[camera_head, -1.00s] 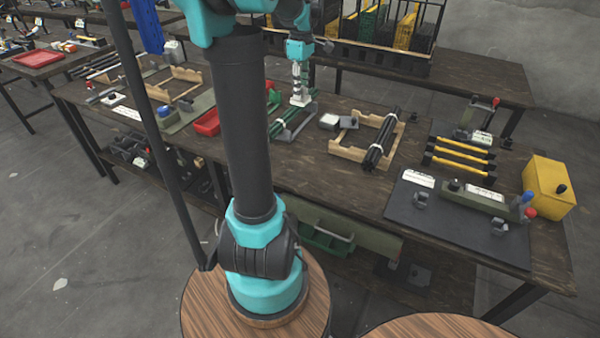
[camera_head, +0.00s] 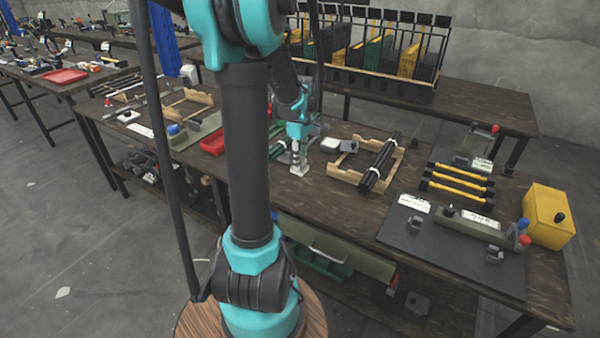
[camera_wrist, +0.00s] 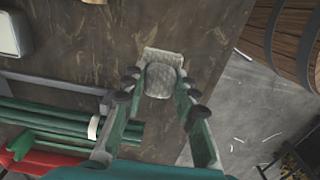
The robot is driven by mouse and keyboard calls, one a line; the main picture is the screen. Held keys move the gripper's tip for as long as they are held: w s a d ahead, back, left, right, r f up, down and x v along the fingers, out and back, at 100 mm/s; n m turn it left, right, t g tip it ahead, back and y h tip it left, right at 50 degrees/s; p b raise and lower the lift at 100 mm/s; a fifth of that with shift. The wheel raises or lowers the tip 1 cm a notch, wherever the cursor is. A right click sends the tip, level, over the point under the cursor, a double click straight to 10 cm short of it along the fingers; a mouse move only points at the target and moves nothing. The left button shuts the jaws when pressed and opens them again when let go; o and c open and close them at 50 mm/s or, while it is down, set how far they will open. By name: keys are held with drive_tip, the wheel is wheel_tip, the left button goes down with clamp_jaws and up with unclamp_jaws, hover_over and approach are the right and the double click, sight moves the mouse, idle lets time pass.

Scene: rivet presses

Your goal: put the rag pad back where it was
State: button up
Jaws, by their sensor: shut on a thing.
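The rag pad (camera_wrist: 163,62) is a small pale grey-white block at my fingertips in the wrist view. My gripper (camera_wrist: 163,85) is shut on it, with one finger on each side. In the head view my gripper (camera_head: 297,152) points down and the pad (camera_head: 299,170) shows under it, close to the table's front edge. I cannot tell whether the pad touches the tabletop (camera_head: 300,190) or hangs just above it.
A bundle of green rods (camera_wrist: 50,120) lies left of the pad in the wrist view. In the head view a wooden cradle with dark rods (camera_head: 380,163) and a small grey-white box (camera_head: 338,146) are to its right. A red tray (camera_head: 212,143) is to the left.

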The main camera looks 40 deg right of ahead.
sight(300, 172)
drive_tip(key=shift+f, duration=2.7)
drive_tip(key=shift+f, duration=0.15)
drive_tip(key=o, duration=1.1)
